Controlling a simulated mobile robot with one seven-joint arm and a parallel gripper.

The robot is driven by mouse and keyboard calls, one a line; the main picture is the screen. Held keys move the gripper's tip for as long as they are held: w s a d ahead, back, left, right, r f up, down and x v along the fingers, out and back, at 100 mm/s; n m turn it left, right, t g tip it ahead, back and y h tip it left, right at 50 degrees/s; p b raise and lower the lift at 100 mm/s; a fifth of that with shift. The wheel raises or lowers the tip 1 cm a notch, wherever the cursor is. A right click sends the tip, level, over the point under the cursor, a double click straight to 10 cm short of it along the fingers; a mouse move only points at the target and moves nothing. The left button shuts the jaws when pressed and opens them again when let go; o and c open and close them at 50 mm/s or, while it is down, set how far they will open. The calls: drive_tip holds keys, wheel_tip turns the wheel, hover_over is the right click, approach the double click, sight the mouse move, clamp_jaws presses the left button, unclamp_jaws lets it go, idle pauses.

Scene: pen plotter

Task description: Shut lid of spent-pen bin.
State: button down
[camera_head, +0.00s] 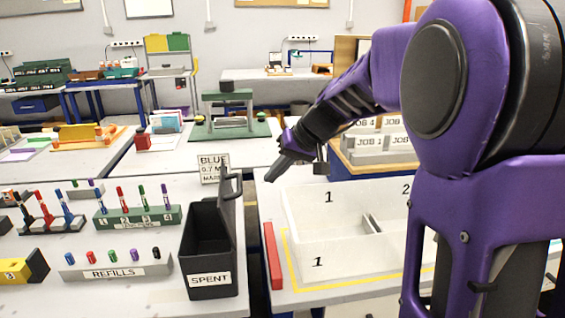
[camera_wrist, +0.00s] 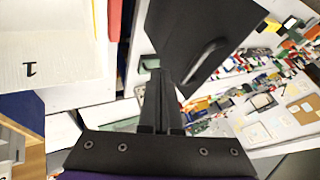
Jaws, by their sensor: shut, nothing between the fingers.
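The spent-pen bin (camera_head: 208,278) is an open-topped black box labelled SPENT, at the front middle of the head view. Its black lid (camera_head: 231,208) stands open, roughly upright, along the bin's right side. In the wrist view the lid (camera_wrist: 190,35) is a large black panel with a bar handle (camera_wrist: 204,58). My gripper (camera_head: 270,178) is shut and empty, to the right of the lid and a little above the table in the head view. In the wrist view the fingertips (camera_wrist: 167,72) lie in front of the lid's lower edge; I cannot tell whether they touch.
A white compartment tray (camera_head: 330,250) and a red bar (camera_head: 272,255) lie right of the bin. A refills rack (camera_head: 115,268) and a green pen stand (camera_head: 138,217) are to its left. A sign (camera_head: 213,168) stands behind it. A narrow gap separates the tables.

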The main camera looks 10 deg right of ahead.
drive_tip(key=a, duration=0.2)
drive_tip(key=a+f, duration=0.1)
drive_tip(key=a, duration=0.1)
drive_tip(key=shift+w+a, duration=0.2)
drive_tip(key=shift+a, duration=0.1)
drive_tip(key=shift+r, duration=0.15)
